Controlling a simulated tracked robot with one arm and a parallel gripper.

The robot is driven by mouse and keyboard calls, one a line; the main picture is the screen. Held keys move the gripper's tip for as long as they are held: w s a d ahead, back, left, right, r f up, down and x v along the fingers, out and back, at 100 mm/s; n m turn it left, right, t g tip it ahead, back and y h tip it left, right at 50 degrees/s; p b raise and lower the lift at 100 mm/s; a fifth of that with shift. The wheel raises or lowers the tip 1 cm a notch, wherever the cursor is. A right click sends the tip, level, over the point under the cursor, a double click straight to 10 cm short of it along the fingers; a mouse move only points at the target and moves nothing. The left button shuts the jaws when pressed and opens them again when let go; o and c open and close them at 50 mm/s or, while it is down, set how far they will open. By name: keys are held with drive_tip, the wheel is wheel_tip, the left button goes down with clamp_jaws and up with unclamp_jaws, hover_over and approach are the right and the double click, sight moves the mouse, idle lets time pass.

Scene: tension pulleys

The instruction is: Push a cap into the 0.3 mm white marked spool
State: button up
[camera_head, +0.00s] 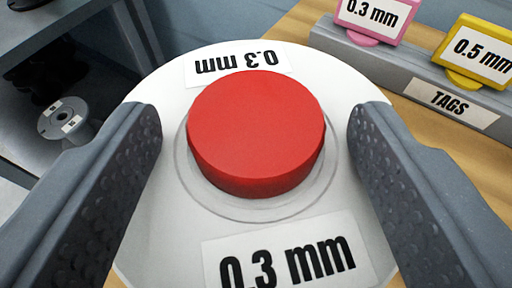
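The white spool (158,215) fills the middle of the view, with its round face towards me. It bears two labels reading 0.3 mm, one upside down at the far side and one at the near side. A red round cap (256,130) sits at the spool's centre, over its hub ring, and stands up above the face. How deep it is seated cannot be told. My gripper (255,125) is open, with one dark textured finger on each side of the cap. Both fingers are apart from the cap.
A grey tag holder (400,75) labelled TAGS stands on the wooden table at the upper right. It holds a pink 0.3 mm tag (375,18) and a yellow 0.5 mm tag (478,50). A small grey spool (68,120) lies at the left, by a dark shelf.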

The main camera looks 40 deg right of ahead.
drive_tip(key=shift+s+f, duration=0.1)
drive_tip(key=shift+f, duration=0.25)
drive_tip(key=b+v, duration=0.2)
drive_tip(key=v, duration=1.2)
drive_tip(key=shift+r, duration=0.15)
